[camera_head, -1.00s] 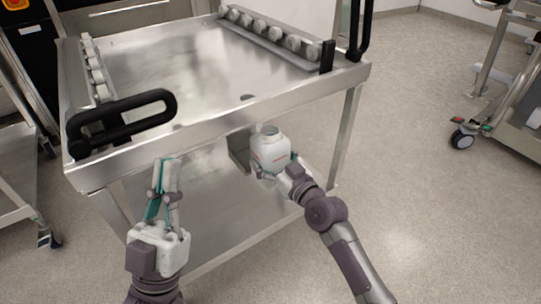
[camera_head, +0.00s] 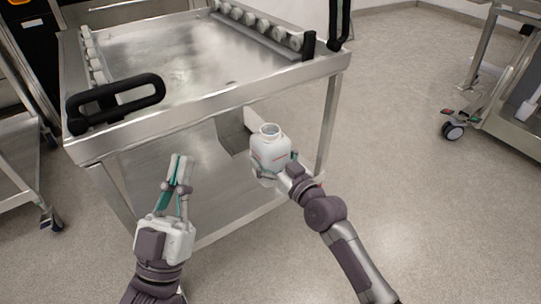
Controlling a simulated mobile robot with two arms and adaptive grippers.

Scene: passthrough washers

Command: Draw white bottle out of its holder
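The white bottle (camera_head: 269,150), with a round neck at its top and red marks on its side, stands nearly upright in front of the cart's front edge. My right gripper (camera_head: 272,172) is closed around its lower body from the right; parts of its fingers are hidden behind the bottle. The grey metal holder (camera_head: 232,131) shows under the cart's front edge, behind and left of the bottle, and the bottle appears clear of it. My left gripper (camera_head: 179,172) points up in front of the cart, holding nothing I can see; its finger gap is unclear from this angle.
The steel cart (camera_head: 190,108) has a black handle (camera_head: 115,103) at its front left and another (camera_head: 340,22) at the right. Rows of round white pieces (camera_head: 262,27) line its top's sides. Another wheeled cart (camera_head: 510,125) stands at the far right. The floor (camera_head: 410,200) between is clear.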

